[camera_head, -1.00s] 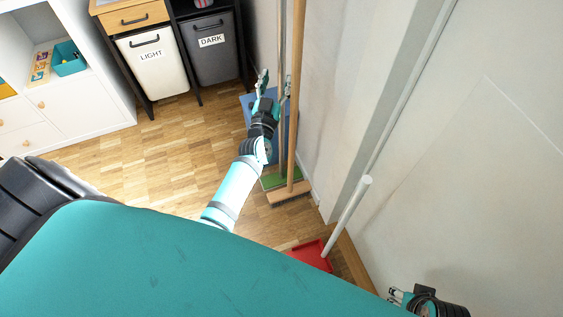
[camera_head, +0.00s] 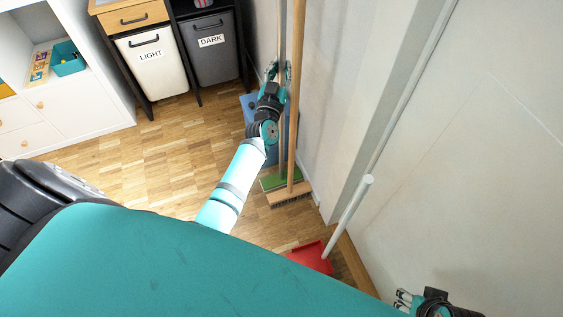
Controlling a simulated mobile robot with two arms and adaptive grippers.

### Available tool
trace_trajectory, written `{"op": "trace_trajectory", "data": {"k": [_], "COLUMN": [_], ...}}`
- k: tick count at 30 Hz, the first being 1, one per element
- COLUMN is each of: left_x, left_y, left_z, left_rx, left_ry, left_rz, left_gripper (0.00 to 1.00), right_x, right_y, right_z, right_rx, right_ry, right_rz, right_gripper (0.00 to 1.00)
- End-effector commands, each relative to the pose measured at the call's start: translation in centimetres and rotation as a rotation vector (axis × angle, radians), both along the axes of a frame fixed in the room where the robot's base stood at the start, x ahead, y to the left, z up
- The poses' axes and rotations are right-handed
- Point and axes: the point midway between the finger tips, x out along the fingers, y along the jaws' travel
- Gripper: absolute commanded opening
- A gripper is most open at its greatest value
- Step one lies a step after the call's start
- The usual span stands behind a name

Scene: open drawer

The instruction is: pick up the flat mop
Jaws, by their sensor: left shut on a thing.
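The flat mop has a green flat head (camera_head: 270,182) on the floor by the wall and a thin grey handle (camera_head: 282,38) standing upright. My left gripper (camera_head: 278,70) is shut around this handle, well above the head. Part of the handle is hidden behind the gripper and the broom. My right gripper (camera_head: 403,299) is at the bottom right, low by the wall and far from the mop; its fingers are too small to read.
A wooden broom (camera_head: 294,100) stands close beside the mop handle, its brush on the floor. A blue object (camera_head: 250,103) is behind my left arm. A red dustpan (camera_head: 312,257) with a white handle is nearer. Laundry bins (camera_head: 208,60) stand behind. Floor at left is clear.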

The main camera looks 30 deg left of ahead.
Motion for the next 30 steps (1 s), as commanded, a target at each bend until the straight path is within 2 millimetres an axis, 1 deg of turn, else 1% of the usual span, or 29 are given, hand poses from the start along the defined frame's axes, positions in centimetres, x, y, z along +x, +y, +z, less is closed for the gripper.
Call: {"op": "trace_trajectory", "data": {"k": [17,28,30], "left_x": [-0.02,-0.08,-0.15], "left_y": [-0.04,0.07,0.16], "left_z": [-0.09,0.29,0.57], "left_rx": [0.001,0.001,0.002], "left_ry": [0.002,-0.001,-0.001], "left_rz": [-0.001,0.001,0.001], "left_gripper": [0.00,0.00,0.00], "right_x": [0.03,0.13,0.21], "right_y": [0.00,0.03,0.06], "right_z": [-0.02,0.06,-0.30], "right_rx": [0.000,0.002,0.001], "right_ry": [0.000,-0.005,-0.003], "right_rz": [0.000,0.000,0.001], "right_gripper": [0.35,0.35,0.35]}}
